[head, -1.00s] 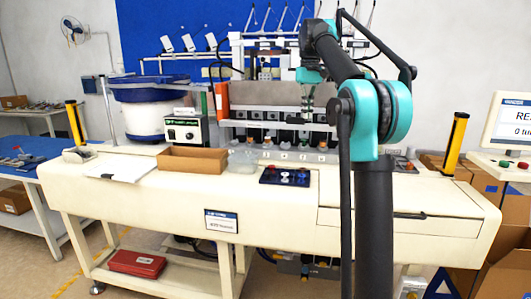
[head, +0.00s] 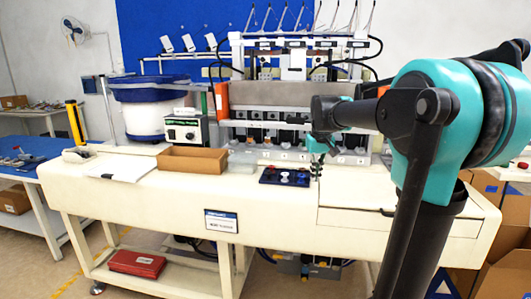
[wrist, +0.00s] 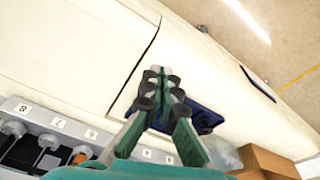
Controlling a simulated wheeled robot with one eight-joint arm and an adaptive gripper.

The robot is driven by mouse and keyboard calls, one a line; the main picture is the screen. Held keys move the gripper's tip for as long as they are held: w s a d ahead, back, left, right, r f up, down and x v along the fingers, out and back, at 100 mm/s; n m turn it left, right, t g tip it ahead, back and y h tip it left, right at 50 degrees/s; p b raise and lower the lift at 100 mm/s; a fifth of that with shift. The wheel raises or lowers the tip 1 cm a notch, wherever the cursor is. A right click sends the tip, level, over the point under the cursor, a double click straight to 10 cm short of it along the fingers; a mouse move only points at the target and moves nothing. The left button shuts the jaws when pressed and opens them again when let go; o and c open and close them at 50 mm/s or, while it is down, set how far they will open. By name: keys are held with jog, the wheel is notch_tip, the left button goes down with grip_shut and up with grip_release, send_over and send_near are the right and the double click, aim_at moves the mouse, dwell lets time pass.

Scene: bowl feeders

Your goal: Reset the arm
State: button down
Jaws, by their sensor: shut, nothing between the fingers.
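My gripper (head: 317,168) is shut and empty. In the head view it hangs above the white machine table (head: 270,215), just right of the dark blue tray (head: 269,180). In the wrist view my gripper (wrist: 162,85) points down over the pale tabletop, and its fingers hide part of the blue tray (wrist: 205,118). My arm reaches in from the right side of the head view, with its teal joint close to the camera.
A brown box (head: 193,159) and a clear container (head: 242,161) stand left of the tray. Behind are the feeder station (head: 280,95), a control box (head: 185,131) and a blue-rimmed bowl feeder (head: 148,105). The tabletop's front left is mostly clear.

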jog(key=s+d+f+m+t, duration=0.1)
jog(key=s+f+t, duration=0.1)
jog(key=s+f, duration=2.1)
jog(key=shift+s+d+f+m, duration=0.2)
jog(key=shift+s+d+m, duration=0.2)
jog(key=shift+s, duration=0.5)
jog(key=c, duration=2.2)
grip_release()
jog(key=shift+a, duration=0.1)
